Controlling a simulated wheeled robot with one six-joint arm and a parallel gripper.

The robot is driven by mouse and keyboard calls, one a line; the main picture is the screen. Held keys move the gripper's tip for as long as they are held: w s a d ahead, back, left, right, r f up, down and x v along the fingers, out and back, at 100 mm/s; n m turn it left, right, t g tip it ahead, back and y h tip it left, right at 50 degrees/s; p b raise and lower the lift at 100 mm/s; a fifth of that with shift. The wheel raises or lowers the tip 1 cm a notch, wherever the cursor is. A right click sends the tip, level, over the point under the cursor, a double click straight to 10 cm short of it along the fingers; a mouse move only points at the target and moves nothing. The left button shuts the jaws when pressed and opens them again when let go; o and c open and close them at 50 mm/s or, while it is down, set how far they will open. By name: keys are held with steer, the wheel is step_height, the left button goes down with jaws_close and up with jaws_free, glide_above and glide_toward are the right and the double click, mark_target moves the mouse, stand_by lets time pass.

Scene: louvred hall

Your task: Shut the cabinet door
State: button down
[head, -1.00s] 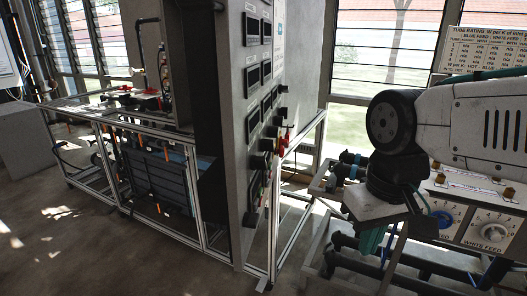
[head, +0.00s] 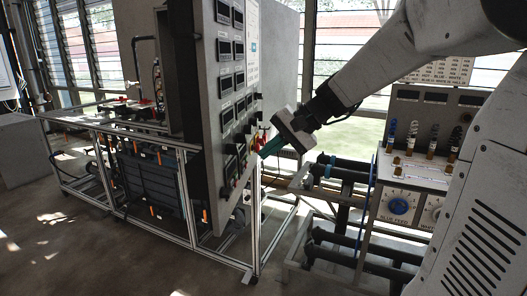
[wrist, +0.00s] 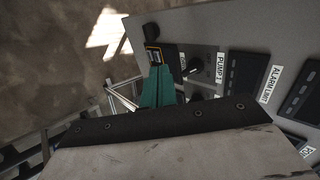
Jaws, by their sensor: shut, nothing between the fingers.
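The cabinet door (head: 201,62) is a tall grey panel with dark displays, knobs and switches. It stands open, swung out from the cabinet, its control face turned right towards my arm. A dark gap shows behind it on the left. My gripper (head: 268,149) has teal fingers, shut and empty, at the lower part of the control face near the knobs. In the wrist view the fingers (wrist: 157,84) overlap the door panel (wrist: 207,28) close to its edge, beside a small switch and a knob labelled PUMP. I cannot tell whether they touch it. The door's hinge is hidden.
A metal frame bench (head: 190,190) with dark tanks stands below and left of the door. A test bench (head: 413,175) with blue and white dials and dark pipes stands at right. Open floor (head: 60,240) lies at front left.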

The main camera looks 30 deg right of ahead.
mark_target(222, 174)
steer(key=x, duration=0.3)
steer(key=a+r+x, duration=0.1)
steer(key=x, duration=0.5)
steer(key=shift+w+a+r, duration=0.15)
steer(key=shift+w+a, duration=0.1)
steer(key=shift+w, duration=0.1)
steer(key=shift+w+a, duration=0.35)
steer(key=shift+w, duration=0.05)
